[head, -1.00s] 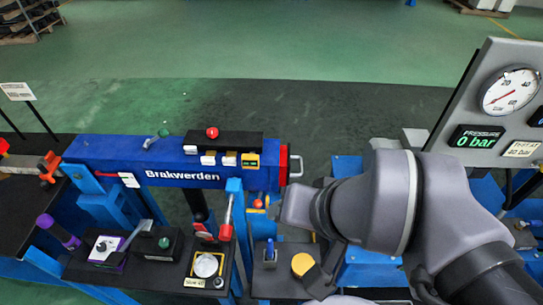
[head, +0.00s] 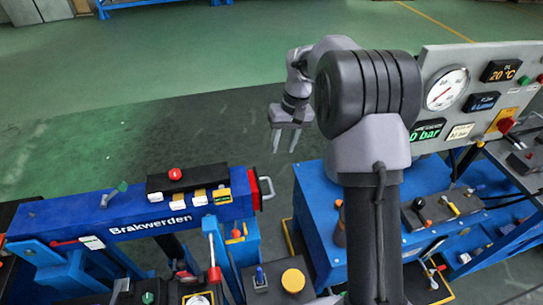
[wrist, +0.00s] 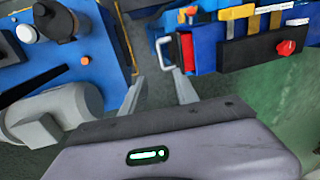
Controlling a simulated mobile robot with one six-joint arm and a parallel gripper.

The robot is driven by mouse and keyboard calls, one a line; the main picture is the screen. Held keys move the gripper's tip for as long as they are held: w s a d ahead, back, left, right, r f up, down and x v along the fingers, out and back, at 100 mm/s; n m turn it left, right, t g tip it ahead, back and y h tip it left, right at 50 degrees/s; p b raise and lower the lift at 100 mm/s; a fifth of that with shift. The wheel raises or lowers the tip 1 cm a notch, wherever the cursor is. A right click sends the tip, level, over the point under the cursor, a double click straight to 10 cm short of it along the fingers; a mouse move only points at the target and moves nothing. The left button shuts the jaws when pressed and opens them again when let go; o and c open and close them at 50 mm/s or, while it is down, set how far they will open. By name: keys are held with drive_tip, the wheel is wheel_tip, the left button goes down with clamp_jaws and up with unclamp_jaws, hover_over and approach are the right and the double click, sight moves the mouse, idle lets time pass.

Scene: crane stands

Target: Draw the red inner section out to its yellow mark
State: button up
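The blue boom marked Brakwerden (head: 150,215) lies across the left of the head view. The red inner section (head: 254,188) shows only as a short red end at its right tip, with a pale metal handle (head: 268,188) on it. My gripper (head: 284,148) is open and empty, fingers down, above and beyond the handle in the picture. In the wrist view, the handle (wrist: 161,52) lies ahead of the gap between my open fingers (wrist: 160,76), apart from them, beside the red end (wrist: 186,50). I cannot make out a yellow mark on the red section.
A black block with a red knob (head: 175,174) and several tags sits on the boom. A blue bench (head: 315,190) stands right of the boom tip. A gauge panel (head: 445,60) stands at the right. Open green floor (head: 180,70) lies behind.

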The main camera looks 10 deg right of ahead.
sight(272, 187)
drive_tip(key=a+f+b, duration=0.1)
drive_tip(key=f+b, duration=0.1)
drive_tip(key=f, duration=0.3)
drive_tip(key=a+f+b, duration=0.1)
drive_tip(key=f+b, duration=0.1)
drive_tip(key=f, duration=0.4)
drive_tip(key=a+f+b, duration=0.1)
drive_tip(key=f+b, duration=0.1)
drive_tip(key=f, duration=0.4)
drive_tip(key=shift+f, duration=0.25)
drive_tip(key=shift+c, duration=0.3)
clamp_jaws()
drive_tip(key=shift+d+r, duration=0.1)
